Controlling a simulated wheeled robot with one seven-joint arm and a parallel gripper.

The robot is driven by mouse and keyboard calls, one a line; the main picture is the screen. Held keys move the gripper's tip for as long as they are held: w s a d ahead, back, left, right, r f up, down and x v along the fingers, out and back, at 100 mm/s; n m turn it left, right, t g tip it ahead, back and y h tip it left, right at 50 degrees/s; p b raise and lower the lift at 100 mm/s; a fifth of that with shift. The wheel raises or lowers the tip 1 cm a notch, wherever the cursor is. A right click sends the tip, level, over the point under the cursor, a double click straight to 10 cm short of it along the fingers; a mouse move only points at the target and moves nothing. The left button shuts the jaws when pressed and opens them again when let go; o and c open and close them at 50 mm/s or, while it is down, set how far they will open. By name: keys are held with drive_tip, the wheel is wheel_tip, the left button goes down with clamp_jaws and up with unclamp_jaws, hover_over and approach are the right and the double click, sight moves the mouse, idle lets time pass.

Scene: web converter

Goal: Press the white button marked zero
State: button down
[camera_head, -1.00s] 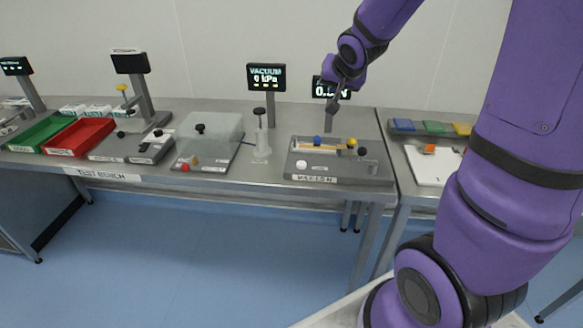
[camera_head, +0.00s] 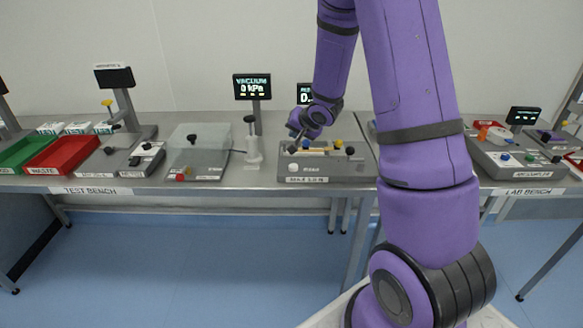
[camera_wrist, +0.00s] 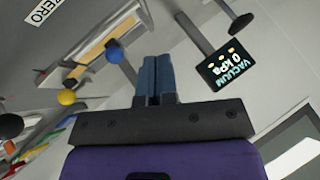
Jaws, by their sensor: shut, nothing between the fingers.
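The white button (camera_head: 293,167) sits at the front left of the grey device on the bench, beside a small label. In the wrist view, the ZERO label (camera_wrist: 38,12) is at the top left edge, and the white button does not show. My gripper (camera_head: 297,138) is over the left rear part of the device, behind and above the button. Its dark blue fingers also show in the wrist view (camera_wrist: 154,62), closed together and empty. I cannot tell the exact gap between the fingertips and the device.
A blue knob (camera_wrist: 115,55), a yellow knob (camera_wrist: 67,97) and a black knob (camera_wrist: 10,125) stand up from the device. A VACUUM display (camera_head: 252,87) stands behind, with a second screen (camera_head: 305,94) partly hidden by my arm.

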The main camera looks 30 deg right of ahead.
sight(295, 166)
drive_tip(key=shift+f, duration=0.1)
drive_tip(key=shift+f, duration=4.3)
drive_tip(key=shift+f, duration=0.15)
drive_tip(key=shift+f, duration=0.25)
drive_tip(key=shift+f, duration=0.6)
drive_tip(key=shift+r, duration=1.05)
drive_tip(key=shift+r, duration=2.5)
